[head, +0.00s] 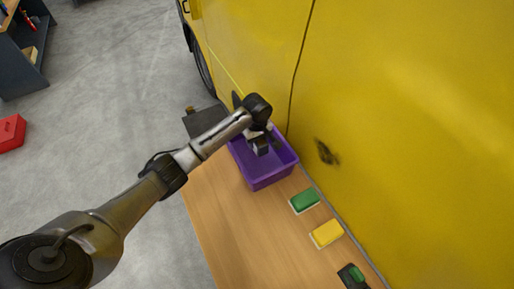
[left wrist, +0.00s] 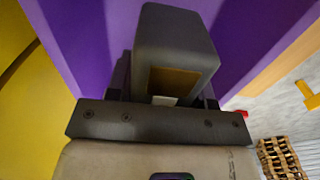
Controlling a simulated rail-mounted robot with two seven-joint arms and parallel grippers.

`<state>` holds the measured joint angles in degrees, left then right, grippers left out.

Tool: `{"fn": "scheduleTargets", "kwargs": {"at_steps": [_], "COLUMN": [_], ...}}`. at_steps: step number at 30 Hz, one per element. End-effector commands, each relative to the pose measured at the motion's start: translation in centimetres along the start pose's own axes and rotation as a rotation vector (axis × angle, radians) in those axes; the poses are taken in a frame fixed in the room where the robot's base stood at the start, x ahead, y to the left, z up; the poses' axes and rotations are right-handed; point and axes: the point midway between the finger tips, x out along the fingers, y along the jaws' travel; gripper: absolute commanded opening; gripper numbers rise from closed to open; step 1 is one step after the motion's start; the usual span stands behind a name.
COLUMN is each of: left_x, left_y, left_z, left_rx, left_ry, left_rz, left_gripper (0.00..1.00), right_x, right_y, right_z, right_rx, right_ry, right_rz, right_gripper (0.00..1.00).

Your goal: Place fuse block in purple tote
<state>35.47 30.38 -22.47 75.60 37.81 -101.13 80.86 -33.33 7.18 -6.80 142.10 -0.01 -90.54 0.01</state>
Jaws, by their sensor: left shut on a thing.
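The purple tote (head: 268,180) stands on the wooden bench against the yellow vehicle side. My left gripper (head: 265,143) is over the tote's opening, pointing down. It is shut on a dark grey block, which I take as the fuse block (left wrist: 176,38); it has a brownish patch on its near face. Purple tote walls (left wrist: 82,40) show on both sides of the block in the left wrist view. Whether the block touches the tote floor cannot be told. The fingers are mostly hidden behind the block and the wrist. My right gripper is out of view.
On the bench (head: 230,230), a green block (head: 305,201), a yellow block (head: 327,233) and a dark item with a green top (head: 352,277) line the vehicle side. A dark flat thing (head: 204,121) lies beyond the tote. A red box (head: 11,133) is on the floor.

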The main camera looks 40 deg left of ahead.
Motion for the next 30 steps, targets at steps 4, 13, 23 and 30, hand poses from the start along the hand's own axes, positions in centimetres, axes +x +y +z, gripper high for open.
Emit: {"fn": "scheduleTargets", "kwargs": {"at_steps": [4,13,23,30], "left_x": [2.7,4.7,8.1,8.2], "left_y": [0.0,0.0,0.0,0.0], "left_z": [0.0,0.0,0.0,0.0], "left_rx": [-0.002,0.0,0.0,0.001], "left_ry": [-0.001,0.0,0.0,0.0], "left_rz": [0.0,0.001,0.0,0.002], "left_gripper": [0.14,0.14,0.14,0.14], "right_x": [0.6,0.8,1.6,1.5], "right_y": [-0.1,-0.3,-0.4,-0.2], "right_z": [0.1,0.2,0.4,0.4], "right_rx": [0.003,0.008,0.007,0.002], "right_ry": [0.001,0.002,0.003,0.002], "right_rz": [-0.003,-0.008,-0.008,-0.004], "right_gripper": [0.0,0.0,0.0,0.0]}}
